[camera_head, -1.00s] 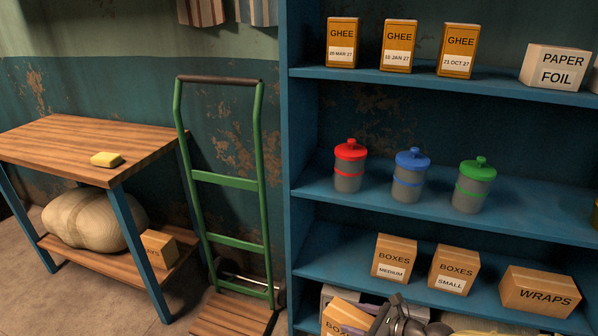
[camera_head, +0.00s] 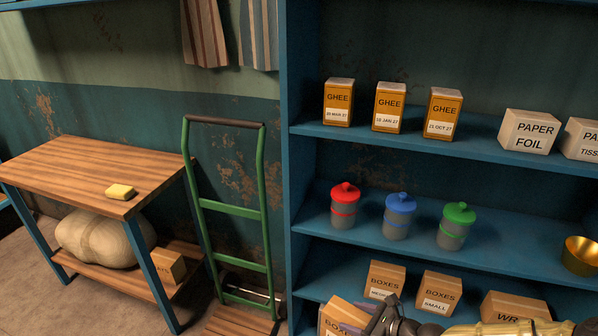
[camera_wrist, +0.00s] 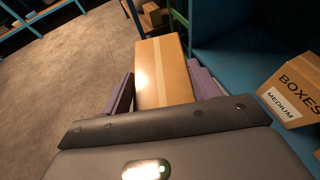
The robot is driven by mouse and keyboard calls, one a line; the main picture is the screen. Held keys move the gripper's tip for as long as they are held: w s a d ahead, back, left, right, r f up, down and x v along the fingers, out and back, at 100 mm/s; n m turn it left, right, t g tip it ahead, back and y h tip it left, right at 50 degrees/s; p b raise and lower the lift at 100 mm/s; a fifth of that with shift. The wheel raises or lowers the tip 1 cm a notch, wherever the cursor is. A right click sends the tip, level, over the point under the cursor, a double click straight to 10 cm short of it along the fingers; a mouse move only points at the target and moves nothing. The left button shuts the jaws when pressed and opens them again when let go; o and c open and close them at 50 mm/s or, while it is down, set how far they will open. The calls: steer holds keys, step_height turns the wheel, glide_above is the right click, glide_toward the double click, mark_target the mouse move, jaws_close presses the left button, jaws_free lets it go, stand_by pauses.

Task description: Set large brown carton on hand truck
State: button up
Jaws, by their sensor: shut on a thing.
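The brown carton (camera_head: 343,315) marked BOXES is at the bottom of the head view, before the shelf unit. My gripper (camera_wrist: 161,82) is shut on it. In the wrist view the carton (camera_wrist: 158,62) lies between the two purple fingers, its taped face showing. The rest of its label is hidden in the head view. The green hand truck (camera_head: 231,209) stands upright against the wall, left of the shelf and of my gripper. Its wooden base plate (camera_head: 240,322) is partly cut off by the picture's lower edge and looks empty where visible.
Left of the hand truck is a wooden table (camera_head: 75,170) with a yellow sponge (camera_head: 120,192), a sack (camera_head: 100,238) and a small box below. The blue shelf (camera_head: 350,232) holds jars, ghee and two cartons marked BOXES (camera_head: 385,279) (camera_head: 438,291). The shelf's upright is close to the carton.

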steer(key=r+p, duration=0.2)
steer(key=p, duration=0.1)
steer(key=r+p, duration=0.2)
steer(key=r, duration=0.1)
steer(key=r+p, duration=0.3)
steer(key=shift+s+r+p, duration=0.2)
steer(key=shift+s+p, duration=0.05)
steer(key=shift+p, duration=0.1)
steer(key=shift+f, duration=0.1)
